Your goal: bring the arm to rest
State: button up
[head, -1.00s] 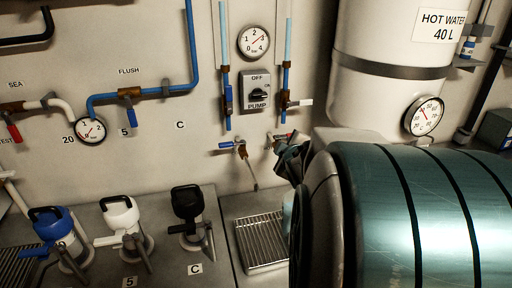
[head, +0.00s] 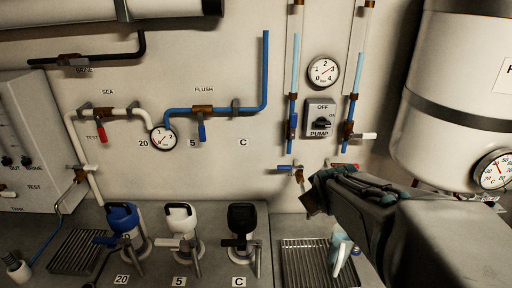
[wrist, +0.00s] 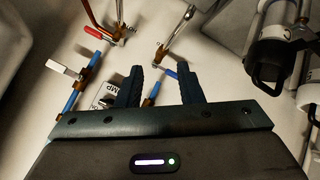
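My gripper (head: 318,190) is in front of the wall, over the right part of the counter, with its fingers pointing left towards the wall taps. In the wrist view its two dark fingers (wrist: 160,82) stand apart, with nothing held between them. A blue-handled tap (wrist: 169,73) shows beyond the gap; I cannot tell how far off it is. In the head view this tap (head: 291,168) is just left of the fingertips. A red-handled tap (head: 343,166) is just above the gripper and also shows in the wrist view (wrist: 95,31).
Blue, white and black-topped fittings (head: 180,222) stand along the counter. The pump switch (head: 320,120) is above. The hot water tank (head: 450,75) is at right.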

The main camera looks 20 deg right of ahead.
jog(key=s+a+f+m+g+y, duration=0.1)
jog(key=s+a+f+g+y, duration=0.1)
jog(key=s+a, duration=0.4)
jog(key=s+a+f+m+g+y, duration=0.1)
jog(key=s+a+f+m+g, duration=0.1)
jog(key=s+a, duration=0.4)
jog(key=shift+a+f+g+y, duration=0.25)
jog(key=shift+a+g+y, duration=0.15)
jog(key=shift+a+g, duration=0.45)
jog(key=shift+d, duration=0.1)
